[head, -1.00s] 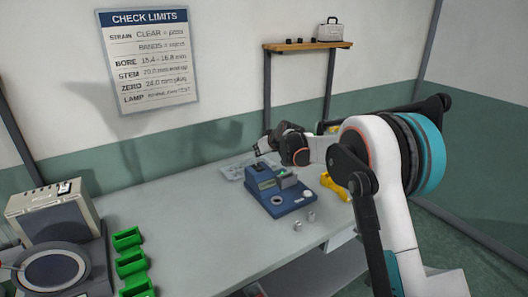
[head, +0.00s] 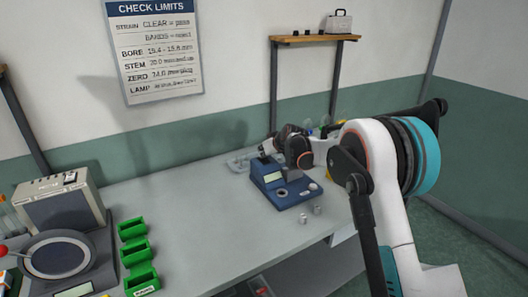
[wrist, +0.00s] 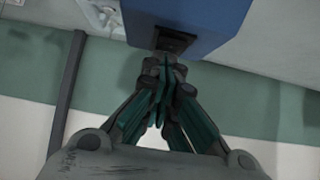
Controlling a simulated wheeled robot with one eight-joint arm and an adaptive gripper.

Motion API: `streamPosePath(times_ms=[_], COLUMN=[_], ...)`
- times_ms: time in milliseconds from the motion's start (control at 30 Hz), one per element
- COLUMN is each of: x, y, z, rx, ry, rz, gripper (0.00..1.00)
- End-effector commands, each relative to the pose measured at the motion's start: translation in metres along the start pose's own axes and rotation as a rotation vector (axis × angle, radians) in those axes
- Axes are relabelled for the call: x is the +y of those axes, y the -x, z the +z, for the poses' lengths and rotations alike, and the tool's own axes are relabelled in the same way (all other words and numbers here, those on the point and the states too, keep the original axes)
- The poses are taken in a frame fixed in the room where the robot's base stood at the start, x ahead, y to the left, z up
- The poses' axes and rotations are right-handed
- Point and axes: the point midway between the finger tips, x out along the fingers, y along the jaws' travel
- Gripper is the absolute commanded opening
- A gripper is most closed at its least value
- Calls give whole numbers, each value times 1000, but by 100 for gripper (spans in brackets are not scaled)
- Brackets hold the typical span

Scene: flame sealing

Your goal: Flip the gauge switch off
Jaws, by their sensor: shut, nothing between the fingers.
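The blue gauge (head: 284,190) stands on the grey bench in the head view, with a small display on its left part and a round white knob at its right. My gripper (head: 264,150) is at the gauge's far upper side, partly hidden by my own wrist. In the wrist view the gauge's blue wall (wrist: 195,14) fills the top, with a dark switch (wrist: 176,41) in a black recess. My gripper (wrist: 165,64) is shut and empty, its tips right at the switch's lower edge. I cannot tell whether they touch it, or which way the switch is set.
Small metal cylinders (head: 316,210) stand in front of the gauge. A clear tray (head: 240,163) lies behind it at left. Green holders (head: 134,254) and a beige instrument (head: 62,205) are at the left. The bench middle is clear.

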Motion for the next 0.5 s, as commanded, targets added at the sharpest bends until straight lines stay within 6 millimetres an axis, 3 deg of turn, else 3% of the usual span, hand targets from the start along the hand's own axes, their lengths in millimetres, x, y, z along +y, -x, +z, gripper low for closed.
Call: streamPosePath(times_ms=[500], x=[0], y=[11], z=[11], rx=[-2], ry=[-1], rz=[-1], gripper=[0])
